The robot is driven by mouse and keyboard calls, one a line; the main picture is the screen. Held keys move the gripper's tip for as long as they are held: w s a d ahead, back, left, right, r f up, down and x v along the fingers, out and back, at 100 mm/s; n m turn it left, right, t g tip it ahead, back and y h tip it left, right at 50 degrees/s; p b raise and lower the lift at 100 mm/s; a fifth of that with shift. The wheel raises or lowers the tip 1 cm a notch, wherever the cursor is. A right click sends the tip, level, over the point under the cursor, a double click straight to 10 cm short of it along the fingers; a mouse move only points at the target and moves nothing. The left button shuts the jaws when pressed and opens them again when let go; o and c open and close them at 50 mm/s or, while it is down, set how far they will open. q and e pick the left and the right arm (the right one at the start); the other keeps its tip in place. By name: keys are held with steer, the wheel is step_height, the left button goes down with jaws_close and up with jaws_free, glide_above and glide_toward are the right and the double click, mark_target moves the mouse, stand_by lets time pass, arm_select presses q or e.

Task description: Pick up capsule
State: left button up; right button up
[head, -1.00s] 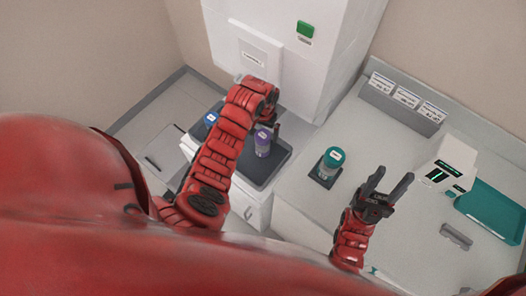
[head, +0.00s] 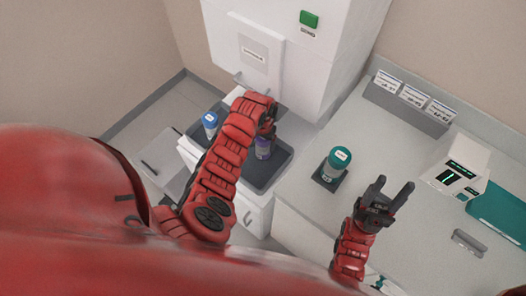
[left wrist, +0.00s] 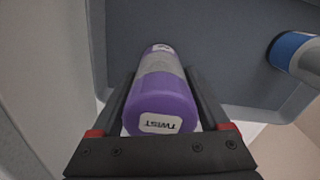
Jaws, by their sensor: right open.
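A blue-capped capsule (head: 210,121) is in the same tray, to the left. My right gripper (head: 388,190) is open and empty over the right counter.
A teal-capped capsule (head: 338,160) stands on a small dark pad on the counter. A white device (head: 462,168), a teal tray (head: 500,215) and a grey handle-like piece (head: 468,243) are to the right. A white cabinet (head: 265,50) rises behind the dark tray.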

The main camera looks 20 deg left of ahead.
arm_select(q)
steer(key=c, duration=1.1)
steer(key=shift+r, duration=0.15)
jaws_close()
step_height(320, 180, up, 18)
steer(key=p, duration=0.9)
steer(key=shift+w+f, duration=0.15)
steer(key=shift+f, duration=0.05)
